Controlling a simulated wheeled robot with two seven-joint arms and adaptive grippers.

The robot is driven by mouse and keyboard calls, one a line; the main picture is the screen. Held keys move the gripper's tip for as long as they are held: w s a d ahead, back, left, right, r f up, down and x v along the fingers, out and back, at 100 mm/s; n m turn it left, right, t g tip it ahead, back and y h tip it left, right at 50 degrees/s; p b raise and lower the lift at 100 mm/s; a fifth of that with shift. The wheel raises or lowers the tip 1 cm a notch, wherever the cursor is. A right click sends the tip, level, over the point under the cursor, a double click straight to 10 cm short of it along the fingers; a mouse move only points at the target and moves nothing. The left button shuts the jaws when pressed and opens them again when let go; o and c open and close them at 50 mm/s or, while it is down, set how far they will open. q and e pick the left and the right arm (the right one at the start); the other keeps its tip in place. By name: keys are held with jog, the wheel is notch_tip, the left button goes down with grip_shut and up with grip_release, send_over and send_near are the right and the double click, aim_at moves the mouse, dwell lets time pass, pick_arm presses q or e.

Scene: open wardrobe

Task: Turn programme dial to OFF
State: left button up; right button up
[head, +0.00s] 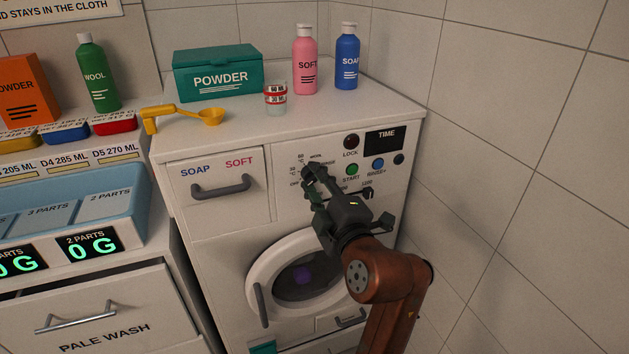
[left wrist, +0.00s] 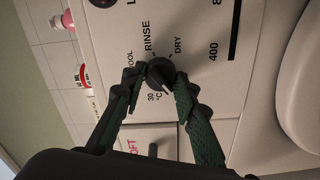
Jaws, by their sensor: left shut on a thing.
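The programme dial (left wrist: 158,74) is a small dark round knob on the white washing machine's front panel. In the left wrist view, printed labels WOOL, RINSE, DRY and 30 °C surround it. A pale mark shows on its lower right edge; I cannot clearly tell which label it points to. No OFF label is readable there. My left gripper (left wrist: 158,84) has its two green-padded fingers on either side of the dial, shut on it. In the head view, the left gripper (head: 315,175) reaches up to the panel and mostly covers the dial. My right gripper is not in view.
The washing machine (head: 215,240) has a soap drawer (head: 220,188), START button (head: 352,169) and round door (head: 262,270). A measuring cup (head: 275,98), yellow scoop (head: 208,116), powder box (head: 222,72) and pink and blue bottles stand on top. A tiled wall (head: 500,160) is close on the right.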

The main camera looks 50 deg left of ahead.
pick_arm(q)
jog(key=o, duration=1.2)
jog(key=shift+c, duration=0.2)
jog(key=v, duration=1.2)
jog(key=shift+f, duration=0.2)
